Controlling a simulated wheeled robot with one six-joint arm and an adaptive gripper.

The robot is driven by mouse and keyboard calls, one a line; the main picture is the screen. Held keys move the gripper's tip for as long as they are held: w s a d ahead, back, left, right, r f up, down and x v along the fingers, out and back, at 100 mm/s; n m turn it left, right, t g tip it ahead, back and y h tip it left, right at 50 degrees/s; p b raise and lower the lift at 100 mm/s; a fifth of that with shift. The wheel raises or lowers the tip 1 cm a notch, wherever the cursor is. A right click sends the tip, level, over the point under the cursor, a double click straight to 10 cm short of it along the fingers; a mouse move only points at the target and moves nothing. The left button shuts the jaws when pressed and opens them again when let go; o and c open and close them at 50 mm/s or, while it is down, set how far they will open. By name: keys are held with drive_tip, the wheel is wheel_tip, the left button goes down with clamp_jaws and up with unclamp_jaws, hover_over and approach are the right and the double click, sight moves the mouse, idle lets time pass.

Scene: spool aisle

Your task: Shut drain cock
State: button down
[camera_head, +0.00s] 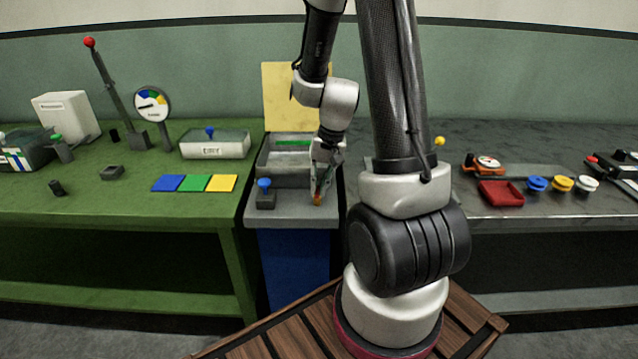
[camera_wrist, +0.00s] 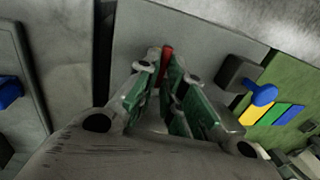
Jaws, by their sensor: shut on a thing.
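My gripper (camera_head: 321,180) points down over the front right of the grey middle stand. In the wrist view its two green-padded fingers (camera_wrist: 166,85) are closed around a small red piece (camera_wrist: 167,56), which shows between the fingertips. This red piece seems to be the drain cock's handle; its body is hidden by the fingers. In the head view a small orange-red tip (camera_head: 318,200) shows just under the fingertips. I cannot tell from these views how far the handle is turned.
A blue knob on a dark block (camera_head: 265,195) stands left of my gripper and also shows in the wrist view (camera_wrist: 262,94). A grey tray (camera_head: 262,165) lies behind. The green bench (camera_head: 110,205) is left, the steel bench (camera_head: 520,220) right.

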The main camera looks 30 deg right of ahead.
drive_tip(key=c, duration=1.5)
unclamp_jaws()
drive_tip(key=r, duration=0.4)
drive_tip(key=s+d+r, duration=0.1)
drive_tip(key=r, duration=0.2)
drive_tip(key=d+r, duration=0.1)
drive_tip(key=r, duration=0.3)
drive_tip(key=shift+s+r, duration=0.2)
drive_tip(key=shift+r, duration=0.15)
